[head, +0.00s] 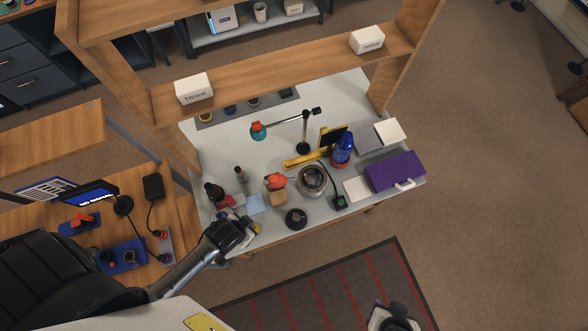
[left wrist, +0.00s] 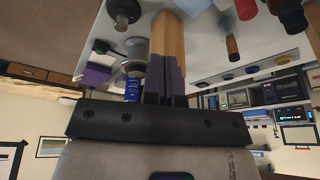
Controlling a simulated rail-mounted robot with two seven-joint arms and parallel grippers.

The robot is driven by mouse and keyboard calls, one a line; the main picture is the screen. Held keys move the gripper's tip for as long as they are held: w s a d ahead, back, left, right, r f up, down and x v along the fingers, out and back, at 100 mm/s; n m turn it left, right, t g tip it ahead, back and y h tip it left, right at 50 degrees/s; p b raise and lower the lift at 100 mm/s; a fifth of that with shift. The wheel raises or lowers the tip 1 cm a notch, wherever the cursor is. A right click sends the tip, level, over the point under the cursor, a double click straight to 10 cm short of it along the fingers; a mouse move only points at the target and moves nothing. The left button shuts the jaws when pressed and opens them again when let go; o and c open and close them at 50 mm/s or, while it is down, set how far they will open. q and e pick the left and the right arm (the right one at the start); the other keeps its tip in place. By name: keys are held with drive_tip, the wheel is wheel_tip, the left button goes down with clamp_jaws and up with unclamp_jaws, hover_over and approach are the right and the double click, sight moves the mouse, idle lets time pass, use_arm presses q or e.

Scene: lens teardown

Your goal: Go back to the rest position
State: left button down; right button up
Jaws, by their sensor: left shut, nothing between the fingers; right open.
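My left gripper (head: 243,227) is at the front left edge of the white workbench (head: 343,107). In the left wrist view its dark fingers (left wrist: 165,82) are shut, with nothing seen between them. A tan wooden block (left wrist: 168,38) shows beyond the fingertips; in the head view this block (head: 278,199) stands on the bench, apart from the gripper. My right gripper (head: 396,318) is at the bottom edge of the head view, over the dark striped mat and clear of the bench. It is open, though its fingertips are hard to make out.
On the bench are a lens ring (head: 312,180), a black puck (head: 296,218), a blue bottle (head: 343,150), a purple box (head: 396,171) and a lamp arm (head: 304,130). A wooden shelf (head: 280,75) spans above. The striped mat (head: 330,290) in front has free room.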

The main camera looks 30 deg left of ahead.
use_arm(q)
drive_tip(key=shift+r+p, duration=0.4)
drive_tip(key=shift+r, duration=1.6)
drive_tip(key=shift+r, duration=2.5)
